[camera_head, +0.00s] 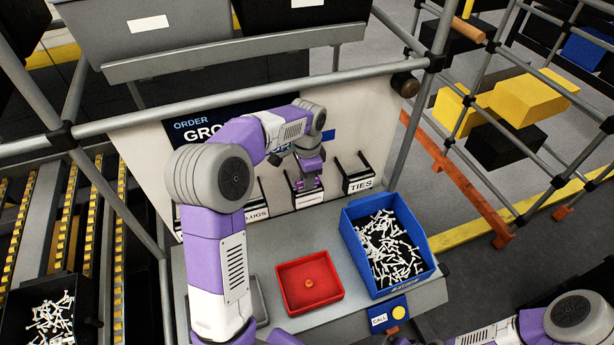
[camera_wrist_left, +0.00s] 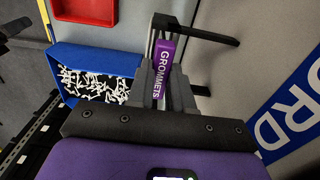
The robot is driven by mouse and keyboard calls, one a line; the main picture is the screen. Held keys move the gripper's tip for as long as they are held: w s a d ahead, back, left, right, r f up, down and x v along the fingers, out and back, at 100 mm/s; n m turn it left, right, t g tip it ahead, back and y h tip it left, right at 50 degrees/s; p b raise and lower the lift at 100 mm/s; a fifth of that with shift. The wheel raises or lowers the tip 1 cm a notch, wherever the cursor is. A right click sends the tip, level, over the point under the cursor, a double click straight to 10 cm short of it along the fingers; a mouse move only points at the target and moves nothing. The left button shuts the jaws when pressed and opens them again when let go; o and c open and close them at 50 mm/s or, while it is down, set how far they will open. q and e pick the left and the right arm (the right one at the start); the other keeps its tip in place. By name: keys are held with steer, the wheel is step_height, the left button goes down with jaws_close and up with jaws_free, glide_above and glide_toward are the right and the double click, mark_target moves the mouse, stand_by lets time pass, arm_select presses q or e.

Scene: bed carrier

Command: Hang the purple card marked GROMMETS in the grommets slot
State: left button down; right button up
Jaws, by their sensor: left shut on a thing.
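The purple card marked GROMMETS (camera_wrist_left: 163,72) is between the fingers of my left gripper (camera_wrist_left: 161,90) in the wrist view. My left gripper (camera_head: 308,182) is shut on it, in front of the board's middle slot (camera_head: 309,199). That slot's label is too small or covered to read in the head view. The slot's dark prongs (camera_wrist_left: 205,31) show just beyond the card in the wrist view. I cannot tell whether the card touches them. My right gripper is out of view; only part of its arm shows at the lower right.
The TIES slot (camera_head: 358,182) is to the right and a slot ending in LUGS (camera_head: 256,213) to the left. A red tray (camera_head: 332,292) and a blue bin (camera_head: 349,233) of white pieces stand on the grey bench below. A rail (camera_head: 250,106) crosses above the board.

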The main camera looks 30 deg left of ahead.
arm_select(q)
steer(key=shift+f, duration=0.5)
steer(key=c, duration=0.9)
jaws_free()
steer(key=shift+c, duration=0.2)
steer(key=shift+r+p, duration=0.4)
steer(key=shift+r, duration=3.4)
